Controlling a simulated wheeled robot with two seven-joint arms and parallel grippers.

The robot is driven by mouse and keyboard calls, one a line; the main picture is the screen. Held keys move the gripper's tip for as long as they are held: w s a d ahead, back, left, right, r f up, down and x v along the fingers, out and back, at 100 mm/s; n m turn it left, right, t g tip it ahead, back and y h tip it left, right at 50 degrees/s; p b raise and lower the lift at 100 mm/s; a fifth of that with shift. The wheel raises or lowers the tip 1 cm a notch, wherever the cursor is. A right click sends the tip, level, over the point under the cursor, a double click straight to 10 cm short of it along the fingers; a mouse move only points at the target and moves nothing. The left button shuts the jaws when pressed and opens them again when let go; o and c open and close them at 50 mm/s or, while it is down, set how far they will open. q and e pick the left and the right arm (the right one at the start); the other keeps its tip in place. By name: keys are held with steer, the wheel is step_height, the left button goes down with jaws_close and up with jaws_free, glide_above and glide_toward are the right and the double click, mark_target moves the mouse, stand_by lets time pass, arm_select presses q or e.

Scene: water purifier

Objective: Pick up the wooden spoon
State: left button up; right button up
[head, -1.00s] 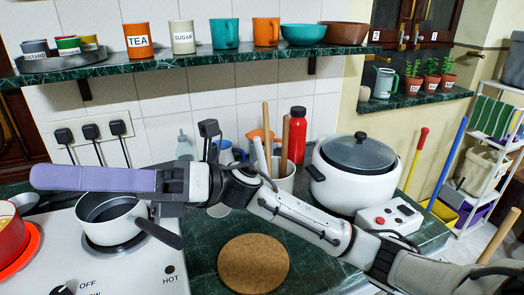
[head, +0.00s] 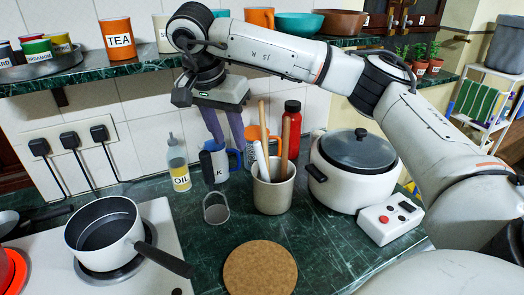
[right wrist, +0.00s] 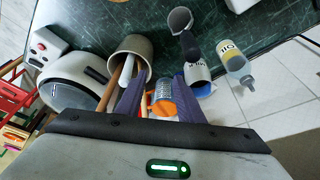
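A beige crock (head: 273,190) on the green counter holds two wooden handles (head: 285,146) and a pale stick (head: 261,158). Which handle belongs to the wooden spoon I cannot tell; the lower ends are hidden in the crock. My right gripper (head: 228,138) points down above the counter, left of the handles, with its purple fingers apart. In the right wrist view the fingers (right wrist: 160,82) are open with nothing held between them. There the crock (right wrist: 147,57) and the handles (right wrist: 112,86) lie left of and partly behind the left finger. My left gripper is not in view.
A white cooker (head: 345,182) stands right of the crock. The shelf (head: 120,67) hangs above.

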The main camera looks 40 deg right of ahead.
steer(key=f+n+h, duration=0.1)
steer(key=n, duration=0.2)
steer(key=p, duration=0.2)
glide_toward(263, 129)
steer(key=x, duration=0.6)
steer(key=shift+f, duration=0.15)
steer(key=x, duration=0.5)
steer(key=shift+d+p, duration=0.1)
steer(key=shift+p, duration=0.25)
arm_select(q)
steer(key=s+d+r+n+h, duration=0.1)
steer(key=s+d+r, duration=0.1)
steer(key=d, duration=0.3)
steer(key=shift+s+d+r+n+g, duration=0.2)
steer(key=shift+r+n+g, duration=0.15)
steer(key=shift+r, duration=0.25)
arm_select(e)
jaws_close()
